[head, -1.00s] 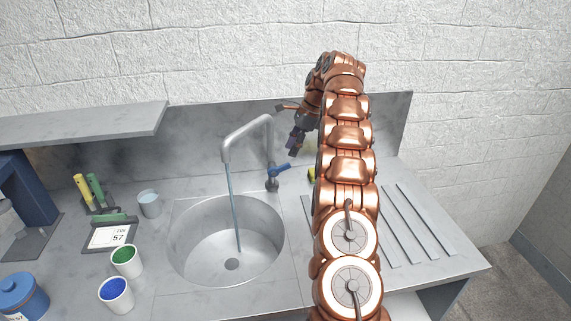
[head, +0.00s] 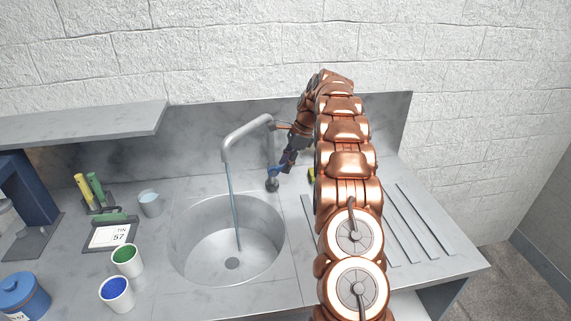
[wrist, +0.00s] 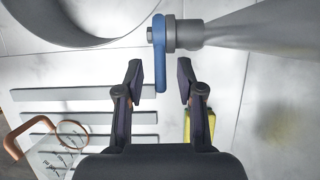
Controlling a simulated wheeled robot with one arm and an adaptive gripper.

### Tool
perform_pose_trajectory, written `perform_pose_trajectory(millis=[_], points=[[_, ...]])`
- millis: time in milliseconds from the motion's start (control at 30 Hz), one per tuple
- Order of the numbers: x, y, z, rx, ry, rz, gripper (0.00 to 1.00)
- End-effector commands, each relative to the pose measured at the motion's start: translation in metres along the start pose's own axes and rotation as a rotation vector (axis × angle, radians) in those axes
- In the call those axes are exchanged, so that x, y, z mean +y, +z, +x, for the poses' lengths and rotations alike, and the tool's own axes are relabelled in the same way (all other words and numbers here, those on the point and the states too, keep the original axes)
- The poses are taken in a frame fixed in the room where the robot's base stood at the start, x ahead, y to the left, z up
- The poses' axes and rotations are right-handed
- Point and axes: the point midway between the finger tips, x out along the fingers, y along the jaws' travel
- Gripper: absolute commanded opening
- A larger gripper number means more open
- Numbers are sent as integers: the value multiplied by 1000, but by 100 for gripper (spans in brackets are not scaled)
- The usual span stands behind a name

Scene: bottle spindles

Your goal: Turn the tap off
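The grey tap (head: 240,135) arches over the round sink, and a thin stream of water (head: 234,205) runs from its spout into the basin. Its blue lever (head: 273,171) sits at the right of the tap's base, partly covered by my gripper (head: 284,166) in the head view. In the wrist view my gripper (wrist: 160,72) is open, and the blue lever (wrist: 159,45) reaches down between its two fingers. Gaps show on both sides of the lever, so neither finger appears to touch it.
The sink basin (head: 200,240) lies left of my arm. A yellow object (wrist: 187,125) lies near the right finger. Blue (head: 116,294) and green (head: 126,260) cups, a grey cup (head: 149,203) and a blue pot (head: 22,296) stand at left. Drain grooves are at right.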

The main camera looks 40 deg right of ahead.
Motion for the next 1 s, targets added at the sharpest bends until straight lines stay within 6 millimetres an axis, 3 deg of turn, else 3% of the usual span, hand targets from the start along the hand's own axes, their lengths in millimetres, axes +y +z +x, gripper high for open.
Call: perform_pose_trajectory(millis=[500, 867, 1000], points=[[0, 0, 10, 2, -4, 0, 38], [0, 0, 10, 2, -3, 0, 1], [0, 0, 10, 2, -3, 0, 0]])
